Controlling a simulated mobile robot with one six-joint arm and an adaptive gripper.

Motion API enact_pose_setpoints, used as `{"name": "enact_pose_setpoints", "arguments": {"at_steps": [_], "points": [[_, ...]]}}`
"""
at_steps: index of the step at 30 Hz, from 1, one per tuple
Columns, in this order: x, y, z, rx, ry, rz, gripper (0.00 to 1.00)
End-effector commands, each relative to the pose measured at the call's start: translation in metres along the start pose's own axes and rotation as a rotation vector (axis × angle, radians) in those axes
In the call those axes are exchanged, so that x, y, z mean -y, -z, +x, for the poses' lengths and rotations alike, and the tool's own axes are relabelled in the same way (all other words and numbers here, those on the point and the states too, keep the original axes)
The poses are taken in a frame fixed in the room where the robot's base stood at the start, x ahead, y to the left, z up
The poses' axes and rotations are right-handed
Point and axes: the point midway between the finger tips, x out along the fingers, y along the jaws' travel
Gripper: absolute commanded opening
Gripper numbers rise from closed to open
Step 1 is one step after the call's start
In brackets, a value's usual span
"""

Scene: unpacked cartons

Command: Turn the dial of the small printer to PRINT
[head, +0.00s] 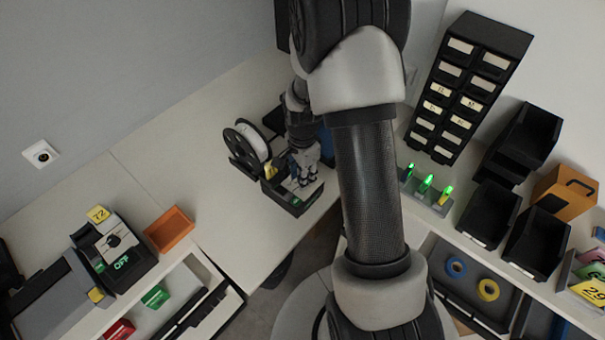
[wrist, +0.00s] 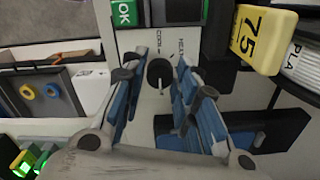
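The small printer (head: 291,198) is a dark unit with a pale face and a white filament spool (head: 253,142) behind it. In the wrist view its pale panel (wrist: 151,42) carries a round black dial (wrist: 159,72), with COOL and HEAT lettered near it. The word PRINT is not visible. In the head view my gripper (head: 303,165) covers most of the printer's face.
A yellow 75 tag (wrist: 265,38) stands beside the spool. Another machine (head: 115,240) with a dial and a green OFF display is at left, near an orange bin (head: 169,229). Green-lit holders (head: 427,186) and black bins (head: 488,213) are at right. The table left of the printer is clear.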

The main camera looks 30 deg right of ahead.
Motion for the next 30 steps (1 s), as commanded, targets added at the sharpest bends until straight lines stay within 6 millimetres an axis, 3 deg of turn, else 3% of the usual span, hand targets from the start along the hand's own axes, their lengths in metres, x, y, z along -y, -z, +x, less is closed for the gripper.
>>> {"name": "enact_pose_setpoints", "arguments": {"at_steps": [6, 17, 20, 30], "points": [[0.0, 0.0, 0.0, 0.0, 0.0, -0.001, 0.44], [0.001, 0.0, -0.005, -0.001, 0.002, -0.002, 0.44], [0.001, 0.001, -0.017, -0.002, 0.004, -0.002, 0.44], [0.001, 0.001, -0.087, -0.002, 0.005, -0.002, 0.44]]}}
